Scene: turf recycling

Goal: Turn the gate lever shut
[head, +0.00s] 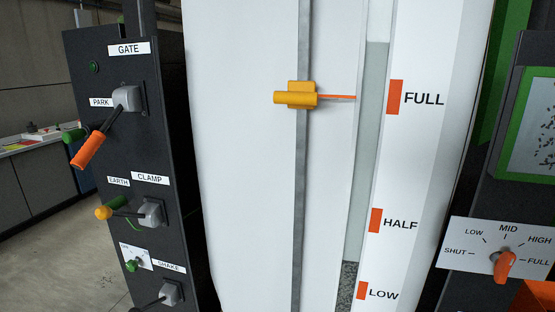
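An orange-handled lever (90,148) sits on a grey block under the GATE label on the dark panel at the left, near the PARK label; its handle slants down and left. A second orange lever (504,266) is on a white dial plate (458,262) at the lower right, marked SHUT, LOW, MID, HIGH and FULL. Its handle hangs downward, tilted slightly left; I cannot tell which mark it is set to. The plate carries no visible GATE label. My gripper is not in view.
A white column (245,170) fills the middle, with a yellow slider (298,96) on a grey rail beside FULL. Dark granules (347,283) show in its window, around LOW. CLAMP (148,213) and SHAKE (168,292) levers are below the GATE lever. A green-framed screen (533,128) is at right.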

